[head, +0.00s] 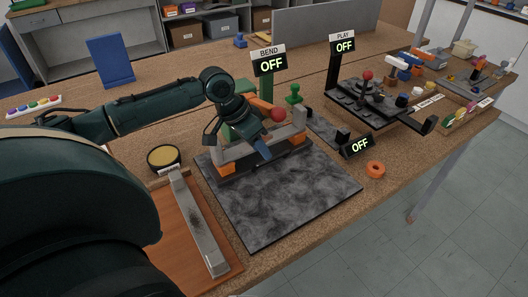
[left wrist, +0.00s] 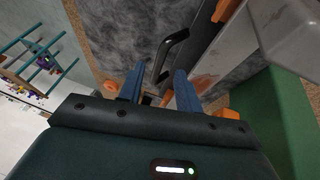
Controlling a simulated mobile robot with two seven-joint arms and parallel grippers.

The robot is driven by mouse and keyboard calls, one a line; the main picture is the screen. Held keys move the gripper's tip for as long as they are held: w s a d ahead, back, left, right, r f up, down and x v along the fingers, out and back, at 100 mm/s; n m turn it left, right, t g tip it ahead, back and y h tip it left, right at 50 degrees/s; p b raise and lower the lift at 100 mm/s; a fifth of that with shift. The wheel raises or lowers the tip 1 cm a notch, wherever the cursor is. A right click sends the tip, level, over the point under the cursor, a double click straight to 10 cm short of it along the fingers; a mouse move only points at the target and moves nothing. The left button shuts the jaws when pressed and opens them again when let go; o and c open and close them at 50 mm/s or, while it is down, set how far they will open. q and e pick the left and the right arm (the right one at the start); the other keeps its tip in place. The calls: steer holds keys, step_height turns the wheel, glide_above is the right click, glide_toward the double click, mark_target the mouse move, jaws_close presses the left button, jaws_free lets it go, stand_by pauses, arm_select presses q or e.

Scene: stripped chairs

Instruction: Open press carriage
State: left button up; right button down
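The press stands at the back of a dark mottled slab (head: 285,200) under the BEND sign (head: 268,60), with grey bars (head: 235,152), orange blocks (head: 298,141) and a red ball (head: 278,115). I cannot tell exactly which part is the carriage. My left gripper (head: 262,148) reaches over the press from the left and hides part of it. In the left wrist view its two blue fingers (left wrist: 159,80) stand apart. A black bar handle (left wrist: 172,50) lies at the gap between the fingertips; contact cannot be told. My right gripper is not in view.
A grey metal bar (head: 198,225) lies on an orange-brown board (head: 178,238) at the near left. A yellow-topped round tin (head: 163,157) stands behind it. An orange ring (head: 375,169) lies right of the slab. The PLAY station (head: 365,100) stands farther right. The slab's front is clear.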

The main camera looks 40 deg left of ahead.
arm_select(q)
steer(key=shift+x, duration=1.55)
jaws_close()
